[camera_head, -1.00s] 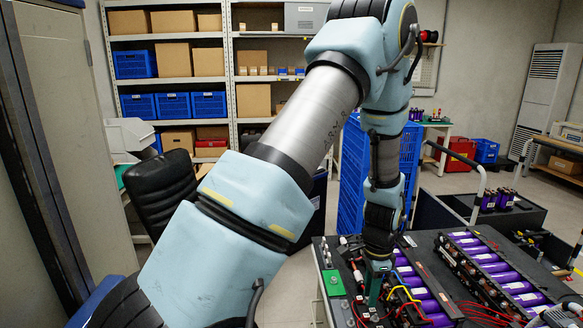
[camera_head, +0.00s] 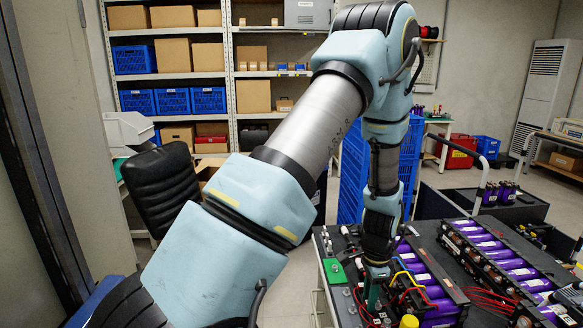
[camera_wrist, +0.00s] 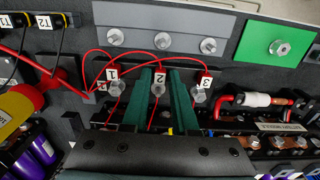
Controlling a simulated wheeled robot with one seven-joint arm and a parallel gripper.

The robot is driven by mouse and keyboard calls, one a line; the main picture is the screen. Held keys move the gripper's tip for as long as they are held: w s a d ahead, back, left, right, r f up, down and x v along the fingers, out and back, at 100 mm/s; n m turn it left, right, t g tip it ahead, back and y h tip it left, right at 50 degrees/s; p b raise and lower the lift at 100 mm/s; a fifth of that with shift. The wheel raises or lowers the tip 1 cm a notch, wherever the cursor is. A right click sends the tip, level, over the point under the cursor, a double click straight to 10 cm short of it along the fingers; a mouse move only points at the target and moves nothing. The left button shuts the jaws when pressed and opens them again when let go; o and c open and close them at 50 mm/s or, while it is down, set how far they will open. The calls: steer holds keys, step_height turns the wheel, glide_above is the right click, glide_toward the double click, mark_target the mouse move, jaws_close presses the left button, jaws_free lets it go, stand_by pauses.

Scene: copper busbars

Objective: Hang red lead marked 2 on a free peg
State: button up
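The red lead marked 2 (camera_wrist: 159,90) shows in the wrist view, its white label and round bolt head lying between my two green fingers. My gripper (camera_wrist: 163,76) is open around it, with a gap on the right side; I cannot tell whether the left finger touches it. The red leads marked 1 (camera_wrist: 112,74) and 3 (camera_wrist: 206,83) lie on either side. Beyond the fingertips, a grey strip carries three bare pegs: left (camera_wrist: 115,37), middle (camera_wrist: 161,40) and right (camera_wrist: 208,46). In the head view my gripper (camera_head: 374,300) is low over the bench, its tips partly hidden.
A green plate (camera_wrist: 278,47) with a bolt is to the right of the strip. Black leads with white tags (camera_wrist: 45,22) are at the upper left. A yellow and red cylinder (camera_wrist: 18,106) stands at the left. Purple battery cells (camera_head: 507,264) fill the bench's right side.

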jaws_close()
steer(key=shift+r+p, duration=1.45)
steer(key=shift+r, duration=0.55)
steer(key=shift+r, duration=0.25)
steer(key=shift+r+p, duration=1.15)
steer(key=shift+r, duration=0.15)
steer(key=shift+f, duration=0.1)
steer(key=shift+s, duration=0.1)
